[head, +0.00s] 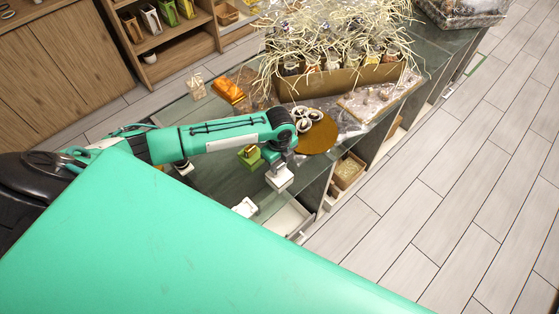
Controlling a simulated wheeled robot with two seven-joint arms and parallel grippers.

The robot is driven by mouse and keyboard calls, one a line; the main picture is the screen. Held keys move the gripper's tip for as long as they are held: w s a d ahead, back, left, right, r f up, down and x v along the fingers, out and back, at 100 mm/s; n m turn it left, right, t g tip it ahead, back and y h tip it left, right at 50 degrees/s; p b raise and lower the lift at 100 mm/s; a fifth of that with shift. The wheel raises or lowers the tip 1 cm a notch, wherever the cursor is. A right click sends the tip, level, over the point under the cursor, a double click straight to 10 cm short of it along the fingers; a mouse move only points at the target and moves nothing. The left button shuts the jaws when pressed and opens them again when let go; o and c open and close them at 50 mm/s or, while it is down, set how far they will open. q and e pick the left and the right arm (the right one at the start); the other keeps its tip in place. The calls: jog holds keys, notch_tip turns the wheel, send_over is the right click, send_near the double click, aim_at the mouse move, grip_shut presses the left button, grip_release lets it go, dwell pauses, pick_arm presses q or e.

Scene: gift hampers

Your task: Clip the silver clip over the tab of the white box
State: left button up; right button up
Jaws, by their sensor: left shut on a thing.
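My left gripper (280,180) hangs from the teal left arm near the front edge of the dark counter, pointing down. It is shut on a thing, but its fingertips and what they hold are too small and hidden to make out. A small white piece that looks like the white box (245,207) lies on the counter, below and left of the gripper and apart from it. Its tab cannot be made out. I cannot pick out the silver clip. My right gripper is not in view.
A green-yellow box (250,157) stands just left of the gripper. Behind are a round brown board (318,134) with small bowls, a large carton (340,82) full of straw and jars, and an orange item (228,90). An open shelf compartment (348,172) faces the floor.

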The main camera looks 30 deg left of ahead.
aim_at(279, 164)
pick_arm(q)
jog(key=shift+f+b, duration=0.65)
jog(key=shift+f, duration=0.9)
jog(key=o, duration=1)
jog(key=shift+o, duration=0.2)
jog(key=shift+r, duration=0.55)
notch_tip(279, 164, up, 13)
jog(key=b, duration=0.4)
jog(key=shift+s+f, duration=0.1)
jog(key=shift+f, duration=0.1)
